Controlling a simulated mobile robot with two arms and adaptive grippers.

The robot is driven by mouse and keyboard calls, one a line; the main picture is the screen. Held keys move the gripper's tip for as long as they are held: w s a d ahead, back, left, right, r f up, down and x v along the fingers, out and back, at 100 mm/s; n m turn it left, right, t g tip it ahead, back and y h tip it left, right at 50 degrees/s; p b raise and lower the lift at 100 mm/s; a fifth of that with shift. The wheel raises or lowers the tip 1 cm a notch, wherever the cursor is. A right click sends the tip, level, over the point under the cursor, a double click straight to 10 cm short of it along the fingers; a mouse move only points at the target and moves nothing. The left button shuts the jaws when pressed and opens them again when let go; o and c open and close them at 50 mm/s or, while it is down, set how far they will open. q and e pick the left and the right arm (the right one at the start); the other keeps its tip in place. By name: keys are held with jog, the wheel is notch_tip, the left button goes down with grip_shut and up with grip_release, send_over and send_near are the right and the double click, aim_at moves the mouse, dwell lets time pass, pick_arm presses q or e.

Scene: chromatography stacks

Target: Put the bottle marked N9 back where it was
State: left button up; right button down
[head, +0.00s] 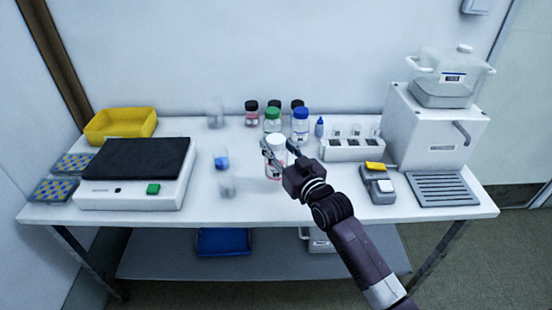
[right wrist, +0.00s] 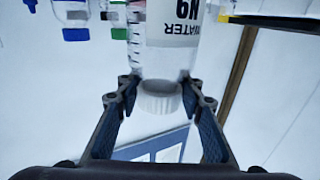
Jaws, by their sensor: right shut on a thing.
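The bottle marked N9 (head: 274,170) is clear with a white cap and stands out near the middle of the table in the head view. In the right wrist view its label (right wrist: 181,20) reads WATER N9, upside down in the picture. My right gripper (head: 278,148) is shut on this bottle near its cap; the two fingers also show on either side of it in the right wrist view (right wrist: 161,88). The bottle looks upright; whether its base touches the table cannot be told. My left gripper is not in view.
Behind stand bottles with green (head: 272,113), blue (head: 300,112) and dark (head: 251,105) caps. Clear glassware (head: 227,186) stands left of N9. A white rack (head: 352,153) and a small device (head: 378,186) are to the right; a scale (head: 135,172) is left. The front middle table is clear.

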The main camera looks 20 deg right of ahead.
jog(key=shift+f, duration=2.1)
jog(key=shift+f, duration=0.2)
jog(key=c, duration=1.3)
grip_release()
jog(key=shift+r, duration=0.2)
jog(key=shift+s+f, duration=0.15)
jog(key=shift+s, duration=0.2)
jog(key=s+d, duration=0.2)
jog(key=s, duration=0.9)
jog(key=shift+d+b, duration=0.15)
jog(key=shift+b, duration=0.2)
